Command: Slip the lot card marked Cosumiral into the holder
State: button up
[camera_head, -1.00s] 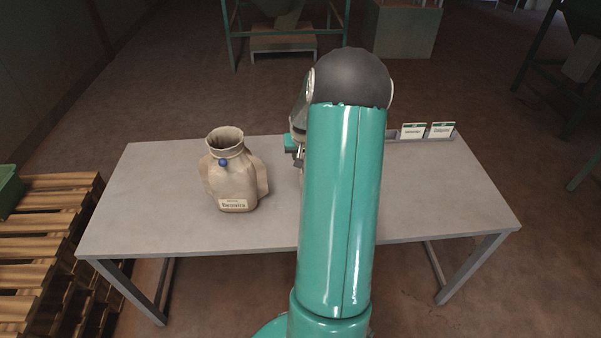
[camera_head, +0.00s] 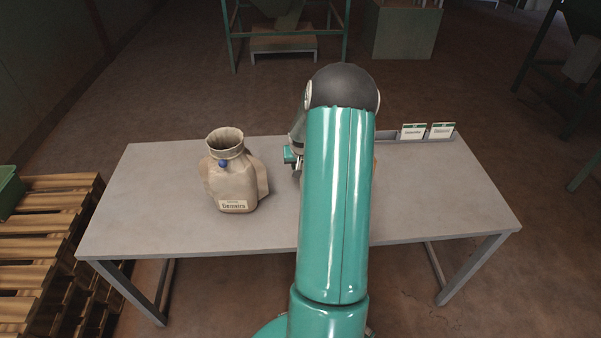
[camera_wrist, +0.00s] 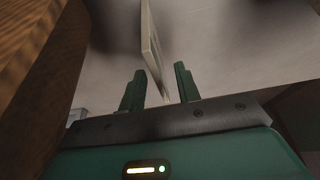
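In the wrist view my gripper (camera_wrist: 160,75) is open. A pale thin card-like piece (camera_wrist: 152,42), seen nearly edge-on, runs down between its two green fingers, with gaps showing beside it. No writing on it can be read, and I cannot tell what supports it. In the head view my arm hides most of the gripper and the middle of the table. Two white cards with green tops, a left card (camera_head: 413,132) and a right card (camera_head: 442,131), stand in a grey rack (camera_head: 387,135) at the back right. Their names are too small to read surely.
A beige sack (camera_head: 232,178) with an open top, a blue knob and a name label stands left on the grey table (camera_head: 150,215). A brown surface (camera_wrist: 35,70) is close on the wrist view's left. Wooden pallets (camera_head: 45,235) stand left of the table. The table's right front is clear.

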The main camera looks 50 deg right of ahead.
jog(key=shift+f, duration=0.2)
dwell(0.4)
grip_shut()
jog(key=shift+r, duration=0.1)
notch_tip(320, 180, up, 4)
jog(key=shift+f, duration=0.1)
jog(key=s+a+r, duration=0.8)
jog(key=a+r, duration=0.1)
jog(key=a, duration=0.2)
jog(key=shift+s+a+r, duration=0.15)
jog(key=shift+r, duration=0.1)
jog(key=shift+s, duration=0.1)
